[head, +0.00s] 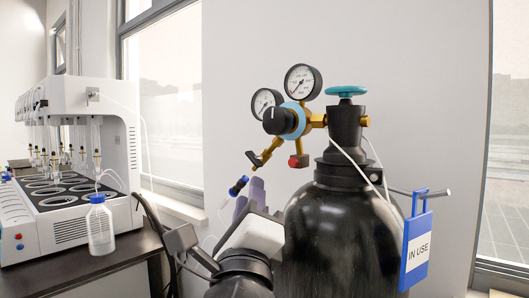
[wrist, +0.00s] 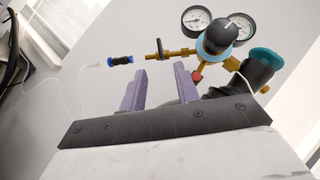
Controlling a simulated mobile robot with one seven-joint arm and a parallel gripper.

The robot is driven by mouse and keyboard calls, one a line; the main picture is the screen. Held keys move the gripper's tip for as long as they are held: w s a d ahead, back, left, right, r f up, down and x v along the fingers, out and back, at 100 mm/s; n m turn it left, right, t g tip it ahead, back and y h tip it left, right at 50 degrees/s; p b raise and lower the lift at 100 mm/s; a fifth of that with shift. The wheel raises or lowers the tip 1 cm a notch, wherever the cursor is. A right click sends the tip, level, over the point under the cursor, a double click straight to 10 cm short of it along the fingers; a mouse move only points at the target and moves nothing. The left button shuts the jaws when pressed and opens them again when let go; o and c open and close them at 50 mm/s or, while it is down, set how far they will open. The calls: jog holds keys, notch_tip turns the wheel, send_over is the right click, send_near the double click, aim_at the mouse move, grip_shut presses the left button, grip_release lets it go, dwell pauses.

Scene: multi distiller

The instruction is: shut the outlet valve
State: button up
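The outlet valve (head: 255,158) is a small dark handle on the brass outlet arm of the gas regulator, low on its left side. In the wrist view the valve handle (wrist: 160,49) stands crosswise to the brass stem, just beyond the fingertips. My gripper (wrist: 160,70) has two purple fingers spread apart with nothing between them. In the head view my gripper (head: 250,192) is below the outlet valve, apart from it, and partly hidden by my own wrist. The regulator body (head: 291,121) has a black knob and two round gauges.
A black gas cylinder (head: 345,240) with a teal top handwheel (head: 345,91) stands at right, bearing a blue "IN USE" tag (head: 417,252). A blue-and-black hose connector (head: 238,186) is left of the outlet. A distiller (head: 70,205) and a bottle (head: 100,229) are on the left bench.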

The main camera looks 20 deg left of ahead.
aim_at(253, 161)
jog(key=shift+p+x, duration=6.6)
jog(key=shift+p, duration=1.95)
grip_shut()
